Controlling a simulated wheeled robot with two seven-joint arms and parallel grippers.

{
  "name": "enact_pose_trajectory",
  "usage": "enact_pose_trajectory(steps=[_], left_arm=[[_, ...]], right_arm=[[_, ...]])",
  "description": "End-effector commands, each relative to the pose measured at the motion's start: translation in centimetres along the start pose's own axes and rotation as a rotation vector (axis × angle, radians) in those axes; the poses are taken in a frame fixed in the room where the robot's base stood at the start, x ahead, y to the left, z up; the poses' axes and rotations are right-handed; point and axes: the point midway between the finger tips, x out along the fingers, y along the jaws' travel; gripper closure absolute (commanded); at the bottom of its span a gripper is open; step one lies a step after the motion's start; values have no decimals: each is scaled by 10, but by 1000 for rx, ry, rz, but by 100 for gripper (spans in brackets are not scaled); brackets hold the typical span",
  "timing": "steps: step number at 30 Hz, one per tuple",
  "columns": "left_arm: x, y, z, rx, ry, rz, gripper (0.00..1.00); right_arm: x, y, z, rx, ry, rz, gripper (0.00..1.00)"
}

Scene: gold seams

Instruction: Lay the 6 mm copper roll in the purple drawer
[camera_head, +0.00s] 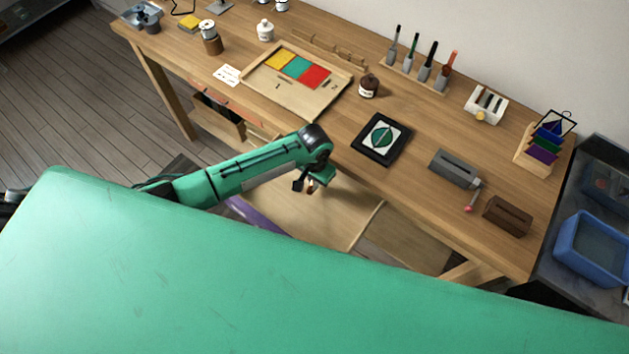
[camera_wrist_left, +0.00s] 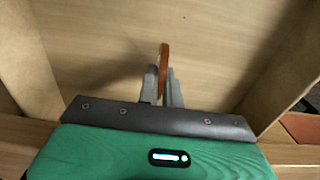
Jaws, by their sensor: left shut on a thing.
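The purple drawer (camera_head: 258,216) is pulled open below the table's front edge; its pale wooden floor also shows in the left wrist view (camera_wrist_left: 90,40). My left gripper (camera_head: 309,187) is over the open drawer, pointing down into it. In the left wrist view its fingers (camera_wrist_left: 164,88) are shut on the copper roll (camera_wrist_left: 164,62), a thin orange-brown disc seen nearly edge-on. The drawer floor lies behind the roll. I cannot tell whether the roll touches it. My right gripper is not in view.
An orange-fronted drawer (camera_head: 228,103) stands open to the left. The wooden table (camera_head: 400,185) above holds a tray with coloured squares (camera_head: 322,104), a black framed green emblem (camera_head: 382,139), a grey slotted block (camera_head: 455,168) and a brown one (camera_head: 507,215). A blue bin (camera_head: 590,250) is at right.

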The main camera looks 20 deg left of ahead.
Motion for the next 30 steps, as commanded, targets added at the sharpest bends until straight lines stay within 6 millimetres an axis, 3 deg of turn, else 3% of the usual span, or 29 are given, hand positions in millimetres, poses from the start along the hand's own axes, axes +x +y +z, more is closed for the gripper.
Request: enact_pose_trajectory(steps=[4, 17, 18, 21, 30], left_arm=[[14, 0, 0, 0, 1, 1, 100], [20, 0, 0, -1, 1, 1, 100], [20, 0, 0, -1, 1, 0, 87], [20, 0, 0, -1, 1, 0, 72], [18, 0, 0, 0, 2, 0, 72]], right_arm=[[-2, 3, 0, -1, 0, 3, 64], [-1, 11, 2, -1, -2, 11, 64], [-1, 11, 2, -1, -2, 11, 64], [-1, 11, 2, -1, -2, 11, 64], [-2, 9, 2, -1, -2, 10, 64]])
